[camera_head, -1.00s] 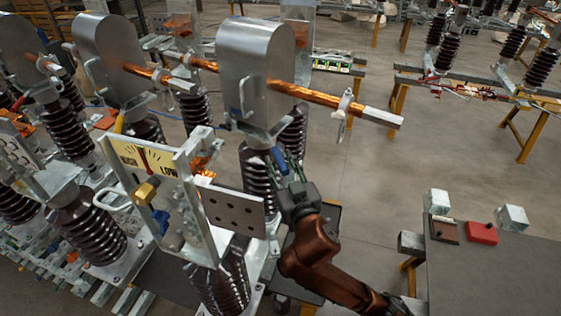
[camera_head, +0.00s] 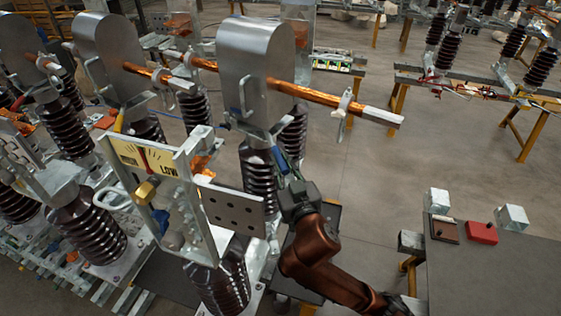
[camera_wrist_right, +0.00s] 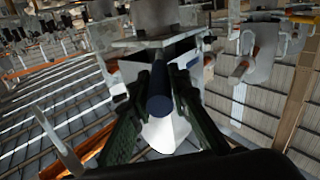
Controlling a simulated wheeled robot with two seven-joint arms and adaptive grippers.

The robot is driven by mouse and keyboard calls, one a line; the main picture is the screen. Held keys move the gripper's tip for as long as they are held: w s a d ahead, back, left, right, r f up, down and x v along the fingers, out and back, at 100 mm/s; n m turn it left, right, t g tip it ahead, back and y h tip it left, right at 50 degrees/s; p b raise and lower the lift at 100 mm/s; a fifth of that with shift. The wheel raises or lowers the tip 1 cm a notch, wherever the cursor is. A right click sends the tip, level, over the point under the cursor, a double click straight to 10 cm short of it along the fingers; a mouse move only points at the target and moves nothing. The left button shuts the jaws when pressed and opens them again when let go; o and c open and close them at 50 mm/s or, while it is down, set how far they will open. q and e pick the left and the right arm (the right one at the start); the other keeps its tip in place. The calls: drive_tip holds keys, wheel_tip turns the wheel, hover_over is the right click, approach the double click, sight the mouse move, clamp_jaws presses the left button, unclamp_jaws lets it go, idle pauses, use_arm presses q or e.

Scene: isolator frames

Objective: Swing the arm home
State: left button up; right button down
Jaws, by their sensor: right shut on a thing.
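The near isolator arm is a copper-coloured tube (camera_head: 320,95) with a square silver end, running right from a rounded silver housing (camera_head: 256,75) on ribbed brown insulators (camera_head: 257,172). My right gripper (camera_head: 283,163) is just below the housing in the head view. It is shut on a dark blue handle (camera_wrist_right: 160,92), which shows between its two green-black fingers in the right wrist view. The grip partly hides the handle in the head view, where only a bit of blue shows. The pale metal under the housing shows above the handle in the wrist view. My left gripper is in neither view.
A yellow gauge plate marked LOW (camera_head: 143,157) and a drilled grey plate (camera_head: 233,208) stand left of my right gripper. Similar housings and insulators fill the left. A dark table (camera_head: 490,275) with a red block (camera_head: 482,232) is at the right. Open floor lies between.

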drive_tip(key=shift+a, duration=0.1)
drive_tip(key=s+a+m+h, duration=0.1)
drive_tip(key=a+m+h, duration=0.2)
drive_tip(key=a, duration=0.3)
drive_tip(key=shift+t+h+b, duration=0.4)
drive_tip(key=shift+h+b, duration=0.05)
drive_tip(key=shift+h, duration=0.35)
drive_tip(key=shift+f, duration=0.1)
drive_tip(key=c, duration=1.8)
unclamp_jaws()
drive_tip(key=shift+d, duration=0.1)
drive_tip(key=shift+s, duration=0.1)
drive_tip(key=s, duration=0.7)
drive_tip(key=shift+s+d, duration=0.1)
drive_tip(key=shift+s, duration=0.05)
